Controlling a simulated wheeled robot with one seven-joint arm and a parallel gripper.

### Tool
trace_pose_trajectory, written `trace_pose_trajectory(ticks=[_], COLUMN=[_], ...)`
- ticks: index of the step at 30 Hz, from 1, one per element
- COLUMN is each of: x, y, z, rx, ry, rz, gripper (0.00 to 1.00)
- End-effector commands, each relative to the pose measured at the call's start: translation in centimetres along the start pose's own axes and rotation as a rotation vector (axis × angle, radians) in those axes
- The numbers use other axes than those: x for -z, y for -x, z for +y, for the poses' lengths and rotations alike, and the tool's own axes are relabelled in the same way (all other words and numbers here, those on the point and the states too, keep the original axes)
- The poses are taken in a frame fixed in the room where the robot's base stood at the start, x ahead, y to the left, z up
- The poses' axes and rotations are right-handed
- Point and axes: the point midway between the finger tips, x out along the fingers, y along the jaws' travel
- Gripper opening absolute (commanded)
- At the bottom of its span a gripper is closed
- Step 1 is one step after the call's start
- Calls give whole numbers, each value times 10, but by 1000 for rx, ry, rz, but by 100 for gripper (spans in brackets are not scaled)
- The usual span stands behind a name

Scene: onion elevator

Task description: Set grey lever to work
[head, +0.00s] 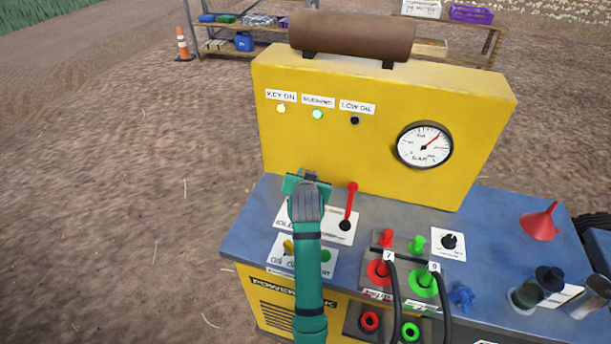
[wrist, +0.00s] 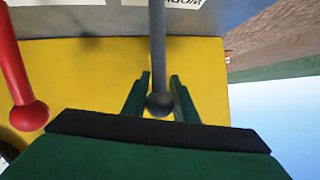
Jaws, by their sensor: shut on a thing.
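The grey lever (wrist: 158,45) shows in the wrist view as a grey rod with a dark ball end. The ball sits between the two green fingers of my gripper (wrist: 160,82), which is shut on the lever. In the head view my gripper (head: 308,180) is over the back left of the blue console top, and it and my arm hide most of the lever. A white label plate (head: 278,222) with "IDLE" at its left end lies under my gripper, its middle covered by my arm.
A red lever (head: 350,203) stands close to the right of my gripper; it also shows in the wrist view (wrist: 28,112). The yellow panel (head: 390,90) with a gauge (head: 424,145) rises behind. Red and green plugs (head: 422,283) with black cables are to the right.

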Motion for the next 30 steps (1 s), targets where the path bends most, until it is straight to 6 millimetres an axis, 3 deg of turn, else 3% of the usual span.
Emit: trace_pose_trajectory(ticks=[4,5,7,20,30], x=[-8,-8,-8,-5,-5], y=[-2,-3,-2,8,69], z=[4,4,4,0,0], rx=[-8,-8,-8,-2,-3], ry=[-1,-1,-1,0,1], rz=[-16,-17,-16,-9,-9], gripper=[0,31,44,44,44])
